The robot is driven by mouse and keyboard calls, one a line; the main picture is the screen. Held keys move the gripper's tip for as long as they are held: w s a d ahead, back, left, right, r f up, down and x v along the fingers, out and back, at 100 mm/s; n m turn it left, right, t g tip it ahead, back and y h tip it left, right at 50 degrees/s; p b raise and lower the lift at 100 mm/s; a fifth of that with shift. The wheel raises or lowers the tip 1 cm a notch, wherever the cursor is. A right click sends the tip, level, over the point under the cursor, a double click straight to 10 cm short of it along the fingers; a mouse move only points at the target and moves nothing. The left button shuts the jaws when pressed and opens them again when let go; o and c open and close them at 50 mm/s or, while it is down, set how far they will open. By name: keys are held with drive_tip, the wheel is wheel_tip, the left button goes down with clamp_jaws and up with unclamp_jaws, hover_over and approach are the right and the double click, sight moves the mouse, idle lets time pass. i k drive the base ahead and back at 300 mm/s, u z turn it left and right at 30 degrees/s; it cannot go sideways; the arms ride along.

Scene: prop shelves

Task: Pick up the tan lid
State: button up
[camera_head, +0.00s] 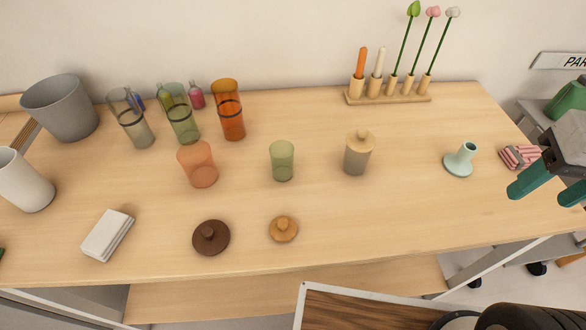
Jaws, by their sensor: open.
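A small round lid of golden tan (283,229) with a knob lies loose on the table, knob up, near the front edge. A paler tan lid (361,136) with a knob sits on a grey jar (356,160) further back to the right. I cannot tell from colour alone which one is the tan lid. A dark brown lid (211,237) lies left of the loose one. My gripper (540,195) is at the far right, its teal fingers apart with nothing between them. It is well away from all the lids; part of it is cut off by the frame.
Green (282,161) and orange (198,164) cups stand behind the loose lids. Tall tinted glasses stand further back left. A pale green candle holder (459,161) and pink striped bundle (519,157) are near my gripper. The table's (370,220) front right is clear.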

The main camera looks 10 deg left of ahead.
sight(283, 228)
drive_tip(key=u, duration=0.5)
drive_tip(key=k, duration=1.15)
drive_tip(key=u, duration=0.25)
drive_tip(key=i, duration=1.2)
drive_tip(key=u, duration=0.3)
